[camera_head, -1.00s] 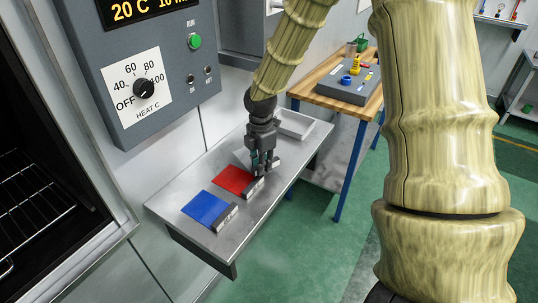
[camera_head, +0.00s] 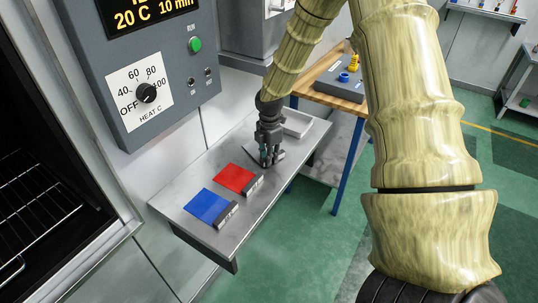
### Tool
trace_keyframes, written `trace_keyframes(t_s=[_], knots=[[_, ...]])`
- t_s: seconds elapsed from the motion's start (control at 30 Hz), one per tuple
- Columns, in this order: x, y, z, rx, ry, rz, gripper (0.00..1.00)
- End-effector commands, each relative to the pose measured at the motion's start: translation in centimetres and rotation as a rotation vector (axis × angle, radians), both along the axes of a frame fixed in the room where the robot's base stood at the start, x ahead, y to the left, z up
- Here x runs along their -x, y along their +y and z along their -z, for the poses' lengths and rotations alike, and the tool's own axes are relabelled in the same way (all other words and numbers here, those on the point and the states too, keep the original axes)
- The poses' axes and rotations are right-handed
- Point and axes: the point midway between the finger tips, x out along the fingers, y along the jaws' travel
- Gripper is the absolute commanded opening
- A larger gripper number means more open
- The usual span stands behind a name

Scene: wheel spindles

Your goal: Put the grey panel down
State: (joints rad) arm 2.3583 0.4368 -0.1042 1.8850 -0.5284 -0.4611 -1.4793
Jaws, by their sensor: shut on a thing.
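My gripper (camera_head: 268,162) points down over the grey metal shelf (camera_head: 222,238), beyond the red panel. It is shut on the grey panel (camera_head: 250,154), which shows only in part behind and beside the fingers. The grey panel is low over the shelf, between the red panel and a white tray. I cannot tell whether it touches the shelf.
The red panel (camera_head: 232,176) and the blue panel (camera_head: 205,205), each with a dark grip, lie on the shelf. The white tray (camera_head: 297,123) stands at the far end. An open oven (camera_head: 35,200) is at left; a wooden table (camera_head: 318,95) stands beyond.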

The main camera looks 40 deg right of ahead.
Motion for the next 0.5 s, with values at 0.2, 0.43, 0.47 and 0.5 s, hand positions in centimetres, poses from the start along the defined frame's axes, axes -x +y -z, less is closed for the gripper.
trace_keyframes(t_s=[0.2,0.43,0.47,0.5], knots=[[0.01,0.0,0.34,0.0,0.0,0.0,0.0],[0.03,-0.01,0.6,0.0,0.0,0.0,0.18],[0.03,-0.01,0.56,0.0,0.0,0.0,0.24],[0.03,-0.02,0.55,0.0,0.0,0.0,0.31]])
